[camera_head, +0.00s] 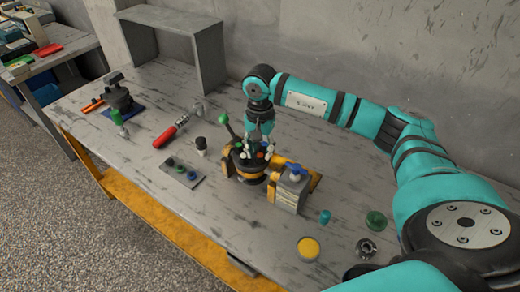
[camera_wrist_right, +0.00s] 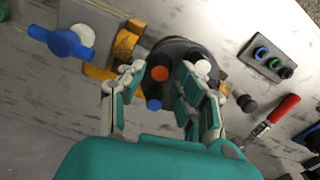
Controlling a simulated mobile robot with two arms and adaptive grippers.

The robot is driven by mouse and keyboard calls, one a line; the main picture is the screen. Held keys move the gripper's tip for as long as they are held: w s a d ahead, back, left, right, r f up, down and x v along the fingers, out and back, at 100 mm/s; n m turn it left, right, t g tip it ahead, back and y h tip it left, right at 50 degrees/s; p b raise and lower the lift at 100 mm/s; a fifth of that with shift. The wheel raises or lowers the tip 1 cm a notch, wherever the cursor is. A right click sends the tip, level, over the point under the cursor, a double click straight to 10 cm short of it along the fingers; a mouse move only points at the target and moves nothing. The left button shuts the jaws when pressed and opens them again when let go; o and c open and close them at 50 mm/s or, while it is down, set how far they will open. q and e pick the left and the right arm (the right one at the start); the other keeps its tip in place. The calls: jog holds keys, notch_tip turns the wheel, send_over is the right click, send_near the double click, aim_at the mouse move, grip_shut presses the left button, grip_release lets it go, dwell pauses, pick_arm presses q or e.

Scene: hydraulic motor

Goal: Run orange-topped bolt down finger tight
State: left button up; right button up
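The orange-topped bolt (camera_wrist_right: 160,73) stands in the dark round motor housing (camera_wrist_right: 182,50), in the right wrist view. The housing also shows in the head view (camera_head: 248,168), held in a yellow clamp. My right gripper (camera_wrist_right: 163,72) is over the housing with its fingers spread, one on each side of the orange top. A gap shows between each finger and the bolt, so it is open and empty. A white-topped bolt (camera_wrist_right: 203,67) is beside the right finger, and a blue-topped bolt (camera_wrist_right: 153,104) is nearer the palm. My left gripper is not in view.
The clamp's blue handle (camera_head: 293,171) stands close to the right of the housing. A green-knobbed lever (camera_head: 224,119) rises at its left. A small plate with knobs (camera_head: 181,171), a red-handled tool (camera_head: 166,136) and a yellow-topped round part (camera_head: 308,247) lie on the bench.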

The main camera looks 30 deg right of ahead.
jog(key=shift+f+b, duration=0.55)
jog(key=shift+f, duration=0.1)
dwell(0.5)
jog(key=shift+r, duration=0.25)
dwell(0.4)
jog(key=shift+c, duration=0.3)
jog(key=c, duration=0.6)
jog(key=m, duration=0.4)
jog(key=shift+m, duration=2)
